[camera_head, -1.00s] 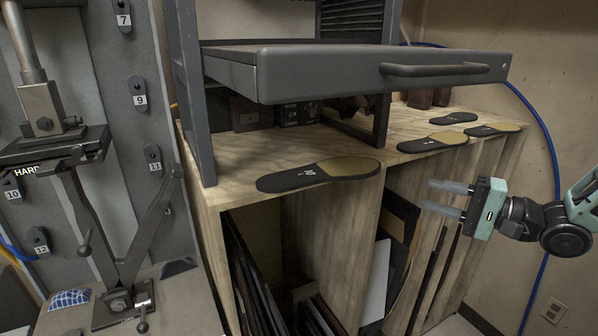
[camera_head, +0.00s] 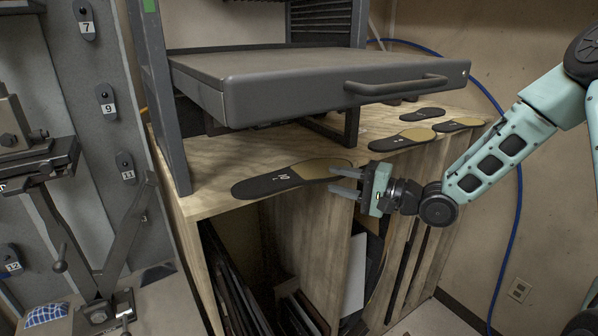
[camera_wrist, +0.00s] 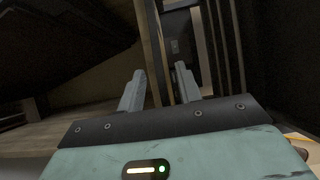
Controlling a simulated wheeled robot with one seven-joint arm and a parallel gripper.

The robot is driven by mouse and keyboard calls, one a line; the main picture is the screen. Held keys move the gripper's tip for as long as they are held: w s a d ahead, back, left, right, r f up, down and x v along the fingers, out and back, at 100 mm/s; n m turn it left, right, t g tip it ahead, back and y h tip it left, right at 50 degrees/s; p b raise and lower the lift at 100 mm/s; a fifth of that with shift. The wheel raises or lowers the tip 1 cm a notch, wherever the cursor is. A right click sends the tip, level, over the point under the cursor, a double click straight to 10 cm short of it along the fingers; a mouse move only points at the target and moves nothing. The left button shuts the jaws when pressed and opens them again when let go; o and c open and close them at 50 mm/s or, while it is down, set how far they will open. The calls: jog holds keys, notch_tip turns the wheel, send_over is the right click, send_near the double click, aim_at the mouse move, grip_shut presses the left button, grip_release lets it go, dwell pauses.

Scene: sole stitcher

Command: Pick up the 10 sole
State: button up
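Whether the fingers touch the sole is unclear. In the wrist view my gripper (camera_wrist: 158,85) is open. A thin brownish strip shows between its fingers; I cannot tell whether it is the sole.
Three more soles lie farther right on the wooden top (camera_head: 228,153): one (camera_head: 401,139), one (camera_head: 459,125) and one (camera_head: 422,114). A grey drawer (camera_head: 300,95) with a handle overhangs the top. Boards stand in the slots below. Numbered soles hang on the grey panel at left.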

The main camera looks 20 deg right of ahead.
aim_at(315, 171)
jog(key=shift+x, duration=1.25)
grip_shut()
jog(key=shift+r, duration=0.15)
